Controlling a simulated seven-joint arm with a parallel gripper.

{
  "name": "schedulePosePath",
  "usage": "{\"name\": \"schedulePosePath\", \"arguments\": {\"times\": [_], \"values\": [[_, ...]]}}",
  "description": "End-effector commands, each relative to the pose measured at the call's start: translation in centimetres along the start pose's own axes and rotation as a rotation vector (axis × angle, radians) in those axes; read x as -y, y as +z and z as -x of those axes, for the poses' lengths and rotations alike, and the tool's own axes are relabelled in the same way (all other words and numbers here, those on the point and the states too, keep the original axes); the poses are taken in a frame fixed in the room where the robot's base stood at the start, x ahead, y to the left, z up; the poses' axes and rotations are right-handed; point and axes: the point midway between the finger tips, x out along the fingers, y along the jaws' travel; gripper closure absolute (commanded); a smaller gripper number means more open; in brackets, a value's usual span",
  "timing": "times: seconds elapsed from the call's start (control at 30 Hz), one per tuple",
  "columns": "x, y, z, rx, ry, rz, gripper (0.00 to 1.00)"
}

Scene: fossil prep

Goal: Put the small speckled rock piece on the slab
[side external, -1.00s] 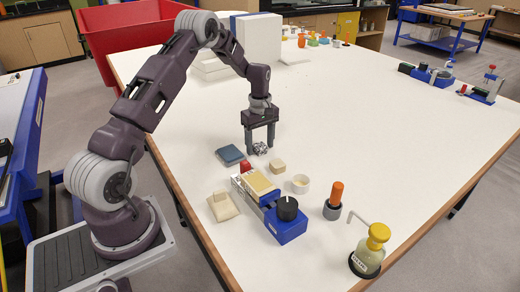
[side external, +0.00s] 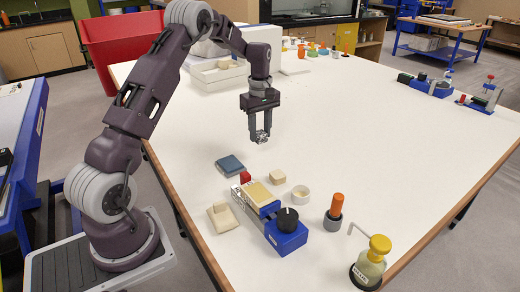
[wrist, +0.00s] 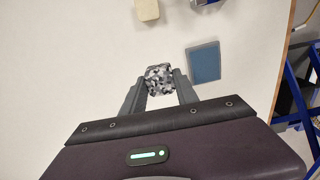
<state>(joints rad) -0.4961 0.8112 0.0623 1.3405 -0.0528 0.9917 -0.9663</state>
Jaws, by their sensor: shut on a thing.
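The small speckled rock piece (side external: 261,136), black, white and grey, is between the two fingers of my gripper (side external: 260,138), which is shut on it and holds it above the white table. In the wrist view the rock piece (wrist: 159,78) shows between the fingertips (wrist: 158,86). A flat blue-grey slab (side external: 230,165) lies on the table below and to the left of the gripper in the side view. In the wrist view this slab (wrist: 203,62) is right of the rock piece, apart from it, and its top is bare.
An orange-topped item (side external: 335,212) and yellow-capped bottle (side external: 371,262) stand farther right. The table centre is clear.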

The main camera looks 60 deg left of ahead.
Motion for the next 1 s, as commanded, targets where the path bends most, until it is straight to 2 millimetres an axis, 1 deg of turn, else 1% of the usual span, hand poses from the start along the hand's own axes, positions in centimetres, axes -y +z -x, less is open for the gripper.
{"name": "schedulePosePath", "arguments": {"times": [0.07,0.13,0.17,0.27,0.3,0.37,0.4,0.43,0.5,0.6,0.67,0.8,0.97,1.0], "values": [[0.1,0.8,1.3,-0.002,0.002,-0.001,1.0],[0.6,2.4,2.4,-0.004,0.001,-0.001,1.0],[0.9,3.3,2.9,-0.005,0.0,-0.001,1.0],[2.7,7.2,4.7,-0.01,-0.002,0.003,1.0],[3.6,8.8,5.3,-0.011,-0.002,0.007,1.0],[5.2,11.1,6.2,-0.011,-0.001,0.012,1.0],[6.3,12.6,6.7,-0.01,0.0,0.016,1.0],[7.2,13.6,7.0,-0.009,0.001,0.02,1.0],[9.0,15.5,7.5,-0.006,0.002,0.026,1.0],[10.7,17.1,7.8,-0.002,0.003,0.033,1.0],[11.3,17.5,7.3,0.001,0.0,0.036,1.0],[11.6,17.6,4.0,0.002,-0.006,0.039,1.0],[11.5,17.6,1.2,0.001,-0.003,0.037,1.0],[11.5,17.6,0.3,0.002,-0.005,0.038,1.0]]}}
